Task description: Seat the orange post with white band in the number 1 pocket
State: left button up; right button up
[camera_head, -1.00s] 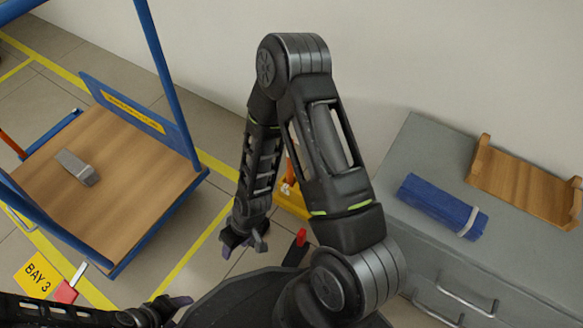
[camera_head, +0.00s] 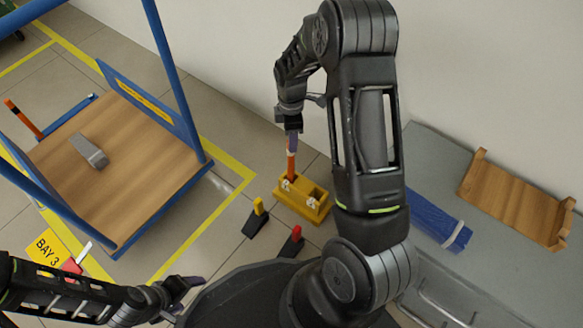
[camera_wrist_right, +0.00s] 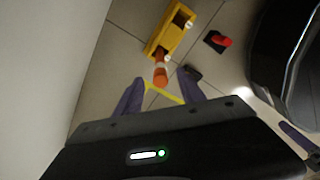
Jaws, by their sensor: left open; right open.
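The orange post with a white band (camera_head: 291,163) stands upright in one pocket of a yellow block (camera_head: 291,204) on the floor. The block's other pocket (camera_head: 314,196) looks empty. White marks by the pockets are too small to read. My right gripper (camera_head: 293,128) is above the post, at its upper end. In the right wrist view the post (camera_wrist_right: 160,72) lies in line with the gap between the open fingers of my right gripper (camera_wrist_right: 159,90); I cannot tell if they touch it. My left gripper (camera_head: 182,288) is open and empty at the lower left, far from the block.
A black wedge with a yellow top (camera_head: 257,213) and one with a red top (camera_head: 292,242) stand near the block. A wooden-decked cart (camera_head: 120,190) carrying a grey piece (camera_head: 89,150) is left. A grey cabinet (camera_head: 430,160) with a blue bundle (camera_head: 440,222) and wooden tray (camera_head: 515,195) is right.

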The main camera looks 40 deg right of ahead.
jog(key=shift+f, duration=0.8)
notch_tip(320, 180, down, 5)
jog(key=b, duration=0.3)
jog(key=shift+a+f, duration=0.1)
jog(key=shift+a, duration=0.05)
grip_shut()
dwell(0.3)
dwell(1.0)
